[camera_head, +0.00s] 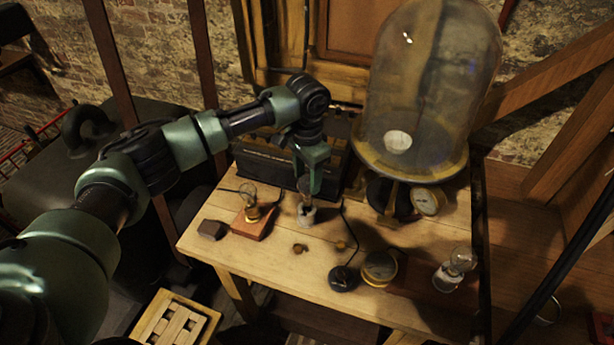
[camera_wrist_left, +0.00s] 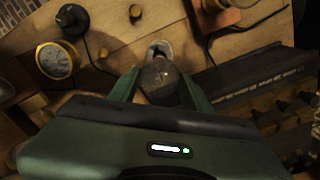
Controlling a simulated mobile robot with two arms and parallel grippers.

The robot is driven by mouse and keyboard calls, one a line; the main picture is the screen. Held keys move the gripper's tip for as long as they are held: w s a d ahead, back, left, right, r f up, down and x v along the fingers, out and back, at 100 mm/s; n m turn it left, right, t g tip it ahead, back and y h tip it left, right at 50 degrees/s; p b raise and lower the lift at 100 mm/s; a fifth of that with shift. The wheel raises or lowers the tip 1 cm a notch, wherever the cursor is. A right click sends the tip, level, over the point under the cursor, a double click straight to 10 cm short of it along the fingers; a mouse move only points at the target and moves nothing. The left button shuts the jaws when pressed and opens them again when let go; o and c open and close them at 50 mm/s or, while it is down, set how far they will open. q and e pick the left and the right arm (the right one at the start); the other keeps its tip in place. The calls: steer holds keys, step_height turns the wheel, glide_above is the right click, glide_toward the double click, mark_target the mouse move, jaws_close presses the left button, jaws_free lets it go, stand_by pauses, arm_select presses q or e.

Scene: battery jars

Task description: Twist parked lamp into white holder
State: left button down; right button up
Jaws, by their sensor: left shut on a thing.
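My left gripper (camera_head: 308,184) points down over the table and is shut on a clear glass lamp (camera_head: 305,190). In the left wrist view the lamp's dark glass (camera_wrist_left: 158,80) sits between the two green fingers (camera_wrist_left: 158,92). A small white holder (camera_head: 306,215) stands on the table directly below the lamp; its pale rim (camera_wrist_left: 160,47) shows just beyond the glass. The lamp's base is at the holder's mouth, but I cannot tell how deep it sits. My right gripper is not in view.
A lamp on a reddish wooden block (camera_head: 252,222) stands just left. A large glass bell jar (camera_head: 425,90) and a dark case (camera_head: 265,160) are behind.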

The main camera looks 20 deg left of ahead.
arm_select(q)
steer(key=shift+f+b, duration=0.3)
steer(key=shift+f, duration=0.35)
steer(key=shift+s, duration=0.2)
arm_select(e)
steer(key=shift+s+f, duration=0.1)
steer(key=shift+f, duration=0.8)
arm_select(q)
steer(key=shift+f, duration=0.2)
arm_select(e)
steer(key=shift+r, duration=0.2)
arm_select(q)
steer(key=shift+f, duration=0.1)
steer(key=shift+f, duration=0.25)
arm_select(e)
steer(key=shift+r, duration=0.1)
arm_select(q)
steer(key=shift+f+p, duration=0.3)
steer(key=shift+f, duration=0.3)
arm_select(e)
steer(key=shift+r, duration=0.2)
arm_select(q)
steer(key=shift+p, duration=0.5)
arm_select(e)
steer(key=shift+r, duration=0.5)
